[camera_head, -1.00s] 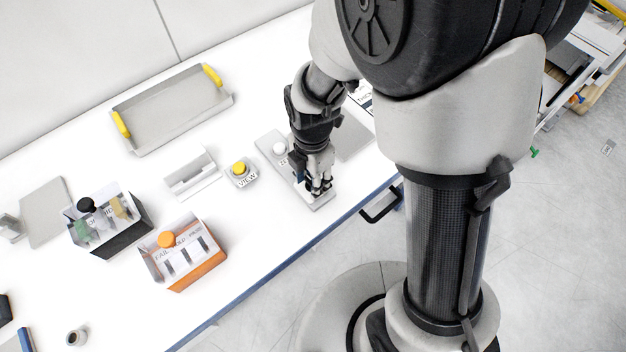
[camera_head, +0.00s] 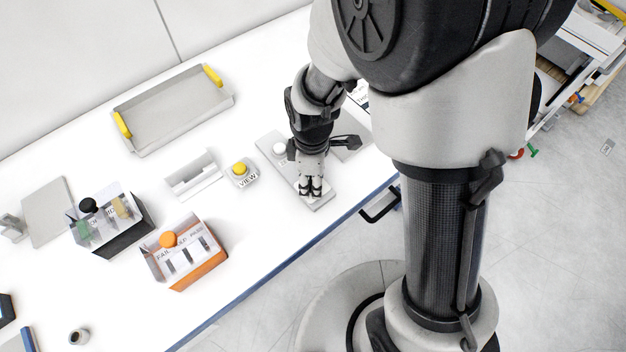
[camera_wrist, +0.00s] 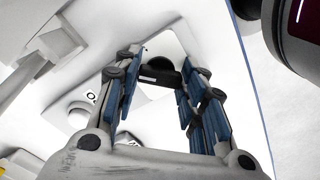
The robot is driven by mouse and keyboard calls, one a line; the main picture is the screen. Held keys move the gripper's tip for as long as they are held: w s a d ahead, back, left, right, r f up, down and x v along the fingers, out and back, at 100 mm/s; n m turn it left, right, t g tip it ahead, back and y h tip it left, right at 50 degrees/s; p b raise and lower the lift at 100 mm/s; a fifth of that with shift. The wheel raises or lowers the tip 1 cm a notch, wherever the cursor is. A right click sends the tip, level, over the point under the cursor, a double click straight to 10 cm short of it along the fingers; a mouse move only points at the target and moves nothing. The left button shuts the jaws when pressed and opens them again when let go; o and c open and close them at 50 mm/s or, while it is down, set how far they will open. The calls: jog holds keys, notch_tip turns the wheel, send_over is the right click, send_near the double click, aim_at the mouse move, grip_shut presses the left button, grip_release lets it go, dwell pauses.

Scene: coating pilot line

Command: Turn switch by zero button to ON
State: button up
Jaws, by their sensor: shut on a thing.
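A grey panel plate (camera_head: 268,142) lies on the white table near its front edge. The white round zero button (camera_head: 279,149) is on its far-left part, and the button also shows in the wrist view (camera_wrist: 80,116). My gripper (camera_head: 311,190) is down over the panel's near-right part. In the wrist view, the black switch knob (camera_wrist: 157,74) sits between the blue-padded fingers, and my gripper is shut on it. The fingers hide the knob in the head view. The lettering by the button is partly covered, so I cannot read the switch's position.
A yellow button box (camera_head: 240,175) stands left of the panel, next to a small white holder (camera_head: 190,178). An orange bin (camera_head: 190,270) and a black bin (camera_head: 125,240) are further left. A grey tray with yellow handles (camera_head: 172,108) lies behind. Bare table separates them.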

jog(key=m, duration=0.8)
jog(key=o, duration=1.3)
jog(key=shift+m, duration=0.3)
jog(key=shift+p, duration=0.3)
notch_tip(320, 180, up, 6)
jog(key=p, duration=0.5)
jog(key=shift+r, duration=0.1)
